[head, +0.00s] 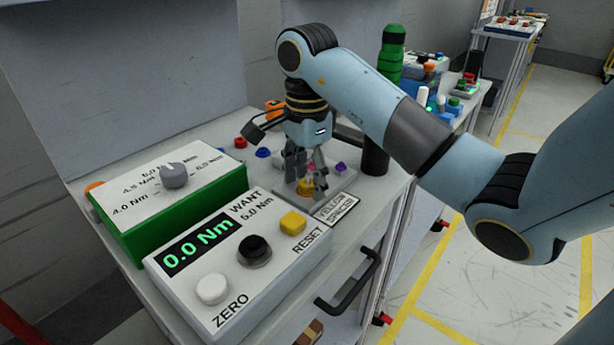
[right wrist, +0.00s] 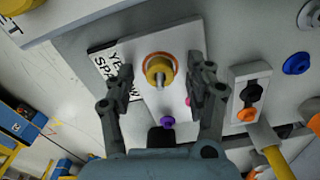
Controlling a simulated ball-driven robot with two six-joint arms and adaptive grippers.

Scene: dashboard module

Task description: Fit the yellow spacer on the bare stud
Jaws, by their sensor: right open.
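The yellow spacer (head: 305,187) is low between my right gripper's fingers in the head view. In the right wrist view the yellow spacer (right wrist: 156,66) appears around a metal stud (right wrist: 161,78), with an orange ring around its base, on a pale plate (right wrist: 185,40). Its exact seating depth is unclear. My right gripper (head: 306,185) points down over it. In the right wrist view the right gripper (right wrist: 163,82) is open, with one finger on each side of the spacer and a visible gap to each. My left gripper is not in view.
A label reading yellow spacer (head: 338,207) lies at the plate's front. The torque display box (head: 235,265) and green dial box (head: 170,200) stand to the left. A dark cylinder (head: 375,152) stands close on the right. Purple (right wrist: 167,122) and blue (right wrist: 296,63) pieces lie nearby.

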